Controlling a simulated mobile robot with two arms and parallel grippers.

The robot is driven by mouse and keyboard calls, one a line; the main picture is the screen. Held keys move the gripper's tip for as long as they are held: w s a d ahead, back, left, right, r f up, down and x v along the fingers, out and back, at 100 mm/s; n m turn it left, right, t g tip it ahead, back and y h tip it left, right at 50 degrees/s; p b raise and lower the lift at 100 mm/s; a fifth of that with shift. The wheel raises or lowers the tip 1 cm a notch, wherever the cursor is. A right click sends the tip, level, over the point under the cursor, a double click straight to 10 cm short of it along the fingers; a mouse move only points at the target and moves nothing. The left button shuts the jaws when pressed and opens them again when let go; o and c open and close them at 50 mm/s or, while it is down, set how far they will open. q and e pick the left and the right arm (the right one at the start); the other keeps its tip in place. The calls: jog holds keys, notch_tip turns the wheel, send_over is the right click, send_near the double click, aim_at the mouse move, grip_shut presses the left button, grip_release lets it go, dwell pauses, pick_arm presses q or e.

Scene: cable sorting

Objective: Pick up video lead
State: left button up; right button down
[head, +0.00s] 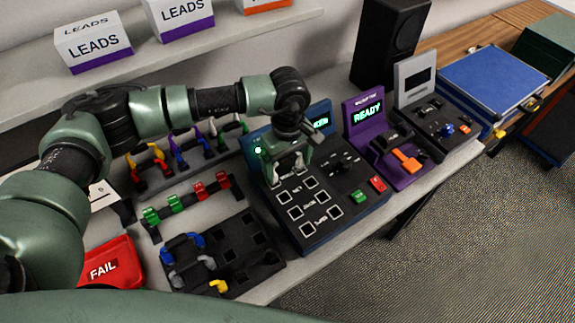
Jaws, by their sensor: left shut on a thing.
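My left gripper (287,170) points down over the back left part of the dark blue test panel (318,232). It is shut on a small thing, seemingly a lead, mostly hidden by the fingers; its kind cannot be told. A grey rack (190,178) left of the panel holds yellow-red, purple (190,145) and green-white leads. A black block (245,250) in front holds blue (182,242), grey (190,270) and yellow leads. I cannot tell which lead is the video lead. My right gripper is not in view.
A red FAIL tray (105,264) lies at the left. A row of green and red clips (190,205) stands between rack and block. A purple tester (385,140) reading READY and a grey-screened one (425,100) stand right. White LEADS boxes (95,42) sit on the shelf.

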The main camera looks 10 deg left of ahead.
pick_arm(q)
notch_tip(320, 180, up, 23)
jog(key=p, duration=0.7)
